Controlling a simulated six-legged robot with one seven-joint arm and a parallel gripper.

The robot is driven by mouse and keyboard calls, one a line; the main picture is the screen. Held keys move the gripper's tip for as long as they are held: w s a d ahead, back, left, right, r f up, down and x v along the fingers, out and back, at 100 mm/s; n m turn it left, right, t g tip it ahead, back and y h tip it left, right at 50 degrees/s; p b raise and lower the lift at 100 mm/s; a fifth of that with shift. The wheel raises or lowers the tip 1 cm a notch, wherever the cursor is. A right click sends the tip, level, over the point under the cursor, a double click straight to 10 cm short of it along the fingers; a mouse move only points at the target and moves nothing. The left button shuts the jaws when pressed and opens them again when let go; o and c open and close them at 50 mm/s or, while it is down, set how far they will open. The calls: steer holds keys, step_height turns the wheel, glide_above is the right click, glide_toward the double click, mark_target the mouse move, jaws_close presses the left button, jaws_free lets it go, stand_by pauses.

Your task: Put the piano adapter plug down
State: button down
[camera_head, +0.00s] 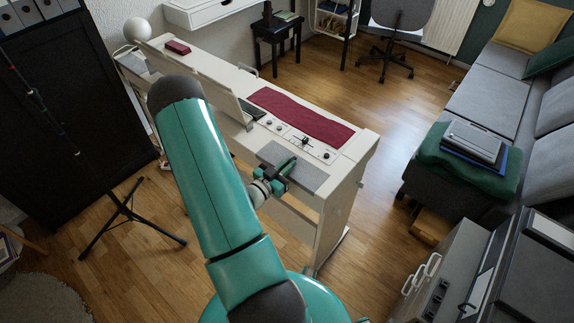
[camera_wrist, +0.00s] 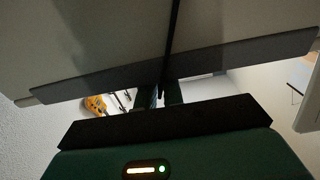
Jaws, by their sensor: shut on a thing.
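In the head view my gripper (camera_head: 284,170) is over the grey mat (camera_head: 312,178) at the near right end of the white digital piano (camera_head: 345,165). Whether it touches the mat cannot be told. In the wrist view my gripper's dark fingers (camera_wrist: 161,96) are close together, shut on a small dark piece, the adapter plug (camera_wrist: 162,90), which is mostly hidden. A thin dark line, seemingly its cable (camera_wrist: 174,35), runs up from there across a pale surface. The plug cannot be made out in the head view.
A panel with knobs (camera_head: 303,142) and a dark red cloth (camera_head: 300,115) lie beyond the mat on the piano. A music rest (camera_head: 222,97) stands to the left. A black tripod stand (camera_head: 125,212) is on the floor at left. A grey sofa (camera_head: 490,95) is at right.

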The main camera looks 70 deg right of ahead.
steer(key=shift+f, duration=0.45)
steer(key=shift+a+f, duration=0.1)
steer(key=shift+f, duration=0.1)
steer(key=c, duration=1.5)
jaws_free()
steer(key=shift+f, duration=0.15)
steer(key=shift+c, duration=0.2)
steer(key=shift+r, duration=0.45)
steer(key=v, duration=1.2)
steer(key=shift+r, duration=0.35)
